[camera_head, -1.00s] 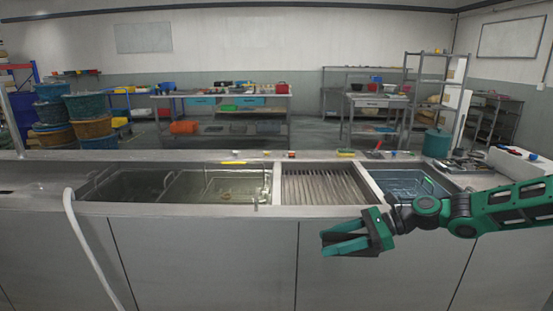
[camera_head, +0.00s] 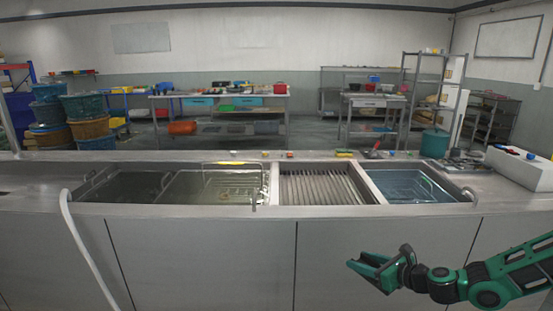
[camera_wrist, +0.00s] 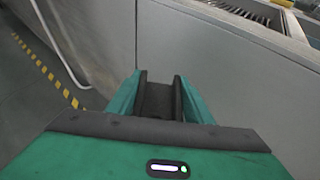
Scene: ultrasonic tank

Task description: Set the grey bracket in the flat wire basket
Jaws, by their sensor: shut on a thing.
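My gripper (camera_head: 366,267) is low at the right in the head view, in front of the cabinet face and below the counter edge. In the wrist view my gripper (camera_wrist: 158,85) has its green fingers around a dark grey piece (camera_wrist: 159,101), which looks like the grey bracket; its full shape is hidden. Wire baskets sit in the sunken tanks: one in the middle-left tank (camera_head: 215,186), one at far left (camera_head: 120,186), and one in the blue-water basin at right (camera_head: 408,187). I cannot tell for sure which is the flat one.
A slatted drain section (camera_head: 322,188) lies between the tanks. A white hose (camera_head: 76,235) hangs over the left front. Small items lie along the counter's back ledge, and a white box (camera_head: 522,168) stands at right. The floor in front of the cabinet looks clear.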

